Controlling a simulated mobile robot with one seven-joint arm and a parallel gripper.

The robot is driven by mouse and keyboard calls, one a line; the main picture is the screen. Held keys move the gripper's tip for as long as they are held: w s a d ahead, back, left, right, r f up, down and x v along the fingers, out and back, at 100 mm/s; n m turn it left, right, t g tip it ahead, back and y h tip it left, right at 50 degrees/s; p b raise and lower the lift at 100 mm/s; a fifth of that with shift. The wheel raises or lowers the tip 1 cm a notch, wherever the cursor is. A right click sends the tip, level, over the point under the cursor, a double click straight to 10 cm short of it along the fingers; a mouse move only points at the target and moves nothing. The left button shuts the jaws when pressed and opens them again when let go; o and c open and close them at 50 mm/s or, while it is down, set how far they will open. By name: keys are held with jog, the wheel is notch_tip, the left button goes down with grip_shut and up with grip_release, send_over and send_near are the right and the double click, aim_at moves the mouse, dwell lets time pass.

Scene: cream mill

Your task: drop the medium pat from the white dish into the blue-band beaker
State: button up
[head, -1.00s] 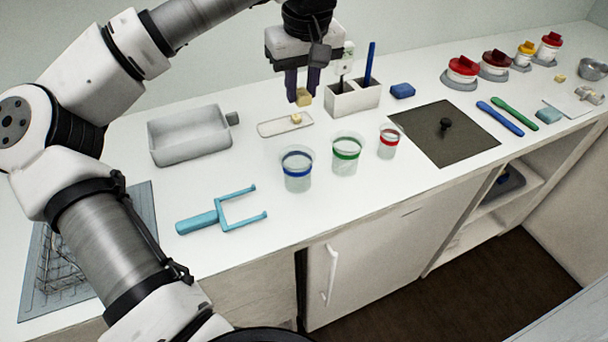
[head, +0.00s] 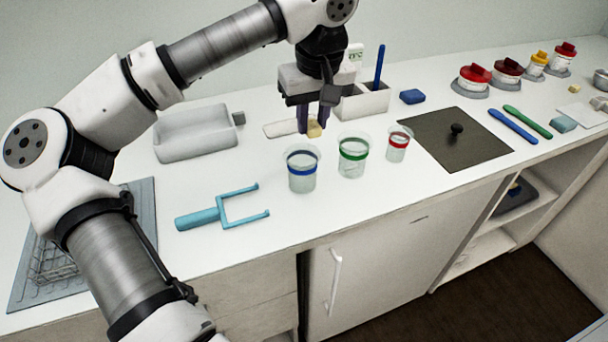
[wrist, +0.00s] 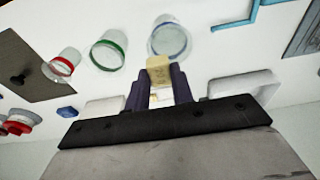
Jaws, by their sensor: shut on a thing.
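My gripper (head: 313,124) is shut on a pale yellow pat (head: 315,130) and holds it in the air, just behind and above the blue-band beaker (head: 302,170). In the wrist view the pat (wrist: 159,70) sits between the fingertips, overlapping the near edge of the blue-band beaker (wrist: 170,42). The beaker stands upright and looks empty. The white dish (head: 277,130) lies behind, partly hidden by the gripper. In the wrist view a small pale piece shows between the fingers, on or near the dish.
A green-band beaker (head: 353,158) and a red-band beaker (head: 398,145) stand to the right. A light-blue fork-shaped tool (head: 222,212) lies front left. A white tray (head: 192,145) is at the back left, and a white holder (head: 362,103) with a blue tool stands behind the gripper.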

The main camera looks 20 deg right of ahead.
jog(key=o, duration=1)
jog(key=shift+o, duration=0.2)
jog(key=shift+r, duration=0.15)
notch_tip(320, 180, up, 13)
jog(key=s, duration=0.2)
jog(key=shift+r+b, duration=0.2)
jog(key=shift+b, duration=0.25)
jog(key=shift+s, duration=0.1)
